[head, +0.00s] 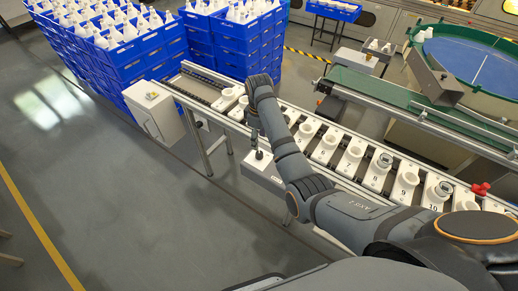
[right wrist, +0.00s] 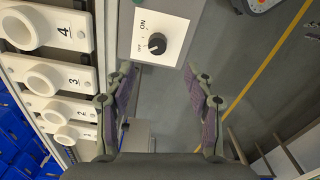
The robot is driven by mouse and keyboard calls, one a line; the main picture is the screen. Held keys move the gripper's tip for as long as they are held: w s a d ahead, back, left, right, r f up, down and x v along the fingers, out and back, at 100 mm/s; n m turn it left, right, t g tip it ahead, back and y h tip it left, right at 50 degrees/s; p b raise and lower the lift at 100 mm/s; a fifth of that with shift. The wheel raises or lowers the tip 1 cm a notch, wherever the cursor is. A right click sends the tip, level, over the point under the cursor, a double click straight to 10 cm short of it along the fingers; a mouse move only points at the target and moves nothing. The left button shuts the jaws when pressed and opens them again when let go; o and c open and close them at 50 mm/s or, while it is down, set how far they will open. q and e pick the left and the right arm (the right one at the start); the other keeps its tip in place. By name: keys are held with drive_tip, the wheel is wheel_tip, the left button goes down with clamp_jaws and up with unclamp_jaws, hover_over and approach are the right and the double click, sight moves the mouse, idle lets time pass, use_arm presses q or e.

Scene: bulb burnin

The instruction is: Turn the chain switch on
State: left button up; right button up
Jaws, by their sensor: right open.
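The chain switch is a black rotary knob (right wrist: 157,43) on a light grey box (right wrist: 176,18). An ON label shows upside down beside the knob in the right wrist view; a second, smaller label is hard to read. Which way the knob points is unclear. In the head view the switch box (head: 262,171) hangs on the near side of the conveyor. My right gripper (right wrist: 162,72) is open and empty. Its fingers are spread to either side of the knob's line, with the knob ahead of the fingertips, apart from them. My left gripper is not in view.
A conveyor (head: 335,165) with numbered white sockets runs beside the switch box; some sockets hold bulbs. A grey cabinet (head: 155,110) stands to the left. Blue crates (head: 125,60) are stacked behind. The near left floor is clear.

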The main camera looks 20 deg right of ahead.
hover_over(259, 153)
drive_tip(key=f, duration=0.4)
drive_tip(key=shift+s+f, duration=0.1)
drive_tip(key=shift+s, duration=0.1)
wheel_tip(259, 153, down, 4)
drive_tip(key=shift+w+f, duration=0.15)
drive_tip(key=shift+f, duration=0.35)
drive_tip(key=shift+c, duration=0.7)
drive_tip(key=c, duration=0.9)
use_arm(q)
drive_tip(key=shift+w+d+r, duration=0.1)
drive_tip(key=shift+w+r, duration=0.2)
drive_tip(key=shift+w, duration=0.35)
use_arm(e)
clamp_jaws()
